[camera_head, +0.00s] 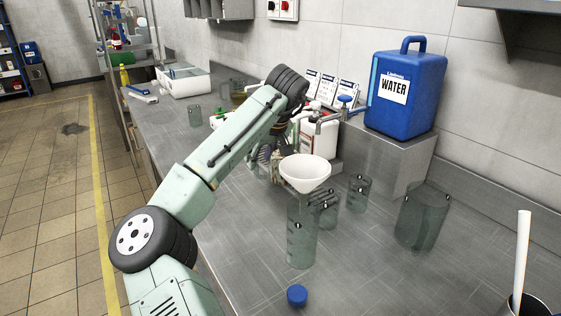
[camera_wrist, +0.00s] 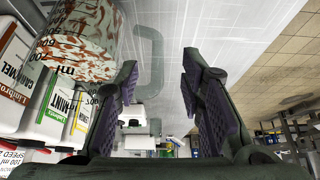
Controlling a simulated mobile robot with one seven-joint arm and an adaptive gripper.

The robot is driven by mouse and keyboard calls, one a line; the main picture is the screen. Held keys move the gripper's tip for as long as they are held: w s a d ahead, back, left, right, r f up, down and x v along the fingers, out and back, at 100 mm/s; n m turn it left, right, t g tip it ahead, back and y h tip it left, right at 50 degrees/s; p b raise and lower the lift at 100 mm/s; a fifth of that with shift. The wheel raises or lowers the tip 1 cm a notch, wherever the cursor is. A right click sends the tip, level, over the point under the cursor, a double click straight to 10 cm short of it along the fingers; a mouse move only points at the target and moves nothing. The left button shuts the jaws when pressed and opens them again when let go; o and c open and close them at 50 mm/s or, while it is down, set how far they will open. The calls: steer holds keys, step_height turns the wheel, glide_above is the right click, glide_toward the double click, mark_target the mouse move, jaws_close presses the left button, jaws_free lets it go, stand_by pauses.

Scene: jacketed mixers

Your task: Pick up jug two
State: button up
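Several clear jugs and beakers stand on the grey counter; I cannot read which is jug two. In the wrist view, a clear jug with reddish-brown marbling and ml marks (camera_wrist: 82,38) is at upper left, beyond my left finger. A grey-green loop like a jug handle (camera_wrist: 157,62) shows ahead, between the finger directions. My gripper (camera_wrist: 160,95) is open, with nothing between its purple-padded fingers. In the head view my arm hides most of the gripper.
A tall clear cylinder (camera_head: 301,240) carries a white funnel (camera_head: 305,172). Clear beakers (camera_head: 358,193) and a large clear vessel (camera_head: 423,217) stand to its right. A blue water container (camera_head: 404,95) sits on a raised block. A blue cap (camera_head: 297,296) lies in front. Upright cards (camera_head: 328,92) line the wall.

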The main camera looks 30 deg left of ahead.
steer(key=p+x, duration=0.1)
steer(key=x, duration=0.1)
steer(key=p+x, duration=0.1)
steer(key=x, duration=0.2)
steer(key=shift+w+a+f, duration=0.15)
steer(key=shift+w+a, duration=0.05)
steer(key=shift+w, duration=0.1)
steer(key=shift+c, duration=0.3)
jaws_close()
stand_by(0.6)
